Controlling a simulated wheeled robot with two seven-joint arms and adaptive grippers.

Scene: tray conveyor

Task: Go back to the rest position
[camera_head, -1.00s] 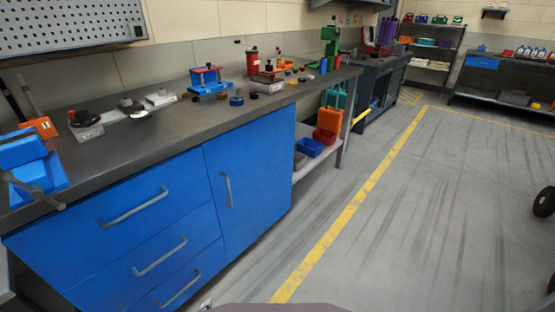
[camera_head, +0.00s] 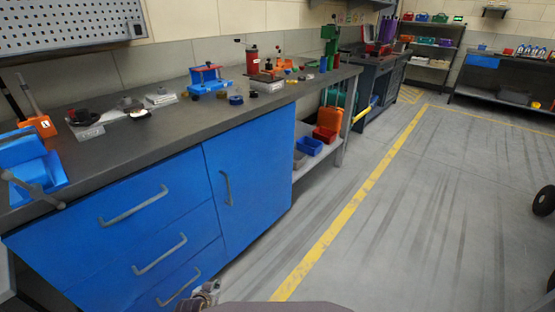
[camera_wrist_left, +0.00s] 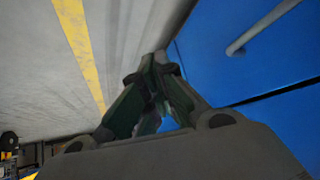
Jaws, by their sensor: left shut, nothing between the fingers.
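My left gripper (camera_head: 207,292) shows at the bottom edge of the head view, low in front of the blue cabinet (camera_head: 250,170) and below the workbench top (camera_head: 150,135). In the left wrist view, my left gripper (camera_wrist_left: 160,58) is shut and empty, its dark fingers meeting at the tips. The blue cabinet front (camera_wrist_left: 250,60) fills the right of that view, with a metal handle (camera_wrist_left: 262,28) apart from the fingers. My right gripper is in neither view.
A blue vise (camera_head: 30,165) sits at the bench's left end. Tools and a red-and-blue fixture (camera_head: 207,80) stand along the bench. A lower shelf holds blue and orange bins (camera_head: 326,127).

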